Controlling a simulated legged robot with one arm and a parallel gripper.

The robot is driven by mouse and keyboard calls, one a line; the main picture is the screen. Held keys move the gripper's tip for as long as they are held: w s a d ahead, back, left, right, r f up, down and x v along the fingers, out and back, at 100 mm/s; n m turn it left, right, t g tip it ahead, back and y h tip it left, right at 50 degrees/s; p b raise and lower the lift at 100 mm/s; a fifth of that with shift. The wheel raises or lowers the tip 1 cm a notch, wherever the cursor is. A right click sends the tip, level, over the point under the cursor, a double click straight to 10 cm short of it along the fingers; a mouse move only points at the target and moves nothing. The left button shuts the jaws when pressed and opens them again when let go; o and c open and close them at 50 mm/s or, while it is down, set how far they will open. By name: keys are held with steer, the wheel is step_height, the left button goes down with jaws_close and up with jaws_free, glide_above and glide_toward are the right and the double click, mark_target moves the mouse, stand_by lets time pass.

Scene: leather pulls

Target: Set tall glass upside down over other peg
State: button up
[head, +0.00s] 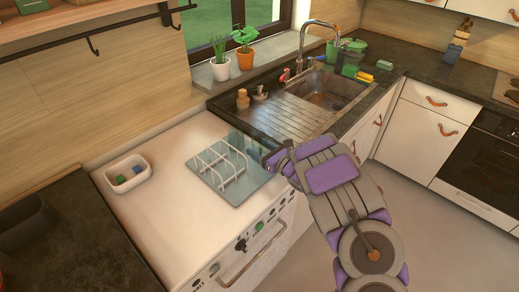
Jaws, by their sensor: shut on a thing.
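My gripper (274,161) is at the right edge of a grey-green mat (236,196), beside a white wire rack (218,163) with upright loops or pegs. Its jaws are small here and partly hidden by my wrist. A faint, bluish see-through shape (250,148) shows just left of the gripper, over the mat's back right part; it looks like the tall glass in the jaws, but its outline and which way its mouth faces cannot be made out. Single pegs of the rack cannot be told apart clearly, nor whether a glass stands on one.
The mat lies on a white counter over an appliance with knobs and a handle (246,265). A white dish (129,174) with blue and green pieces stands left. The sink (322,92) and grooved drainboard (288,121) lie behind. The white top between dish and mat is clear.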

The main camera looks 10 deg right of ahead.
mark_target(265, 143)
steer(key=shift+d+f, duration=0.2)
steer(key=shift+d, duration=0.05)
steer(key=o, duration=1.4)
steer(key=shift+a, duration=0.2)
steer(key=shift+d, duration=0.15)
steer(key=shift+s+d+r, duration=0.45)
steer(key=shift+s+r, duration=0.25)
steer(key=shift+r, duration=0.15)
steer(key=shift+s+d+r, duration=0.4)
steer(key=shift+s+r, duration=0.3)
steer(key=shift+r, duration=0.1)
steer(key=shift+s+d+r, duration=0.45)
steer(key=shift+s+r, duration=0.25)
steer(key=shift+r, duration=0.15)
steer(key=shift+f, duration=0.1)
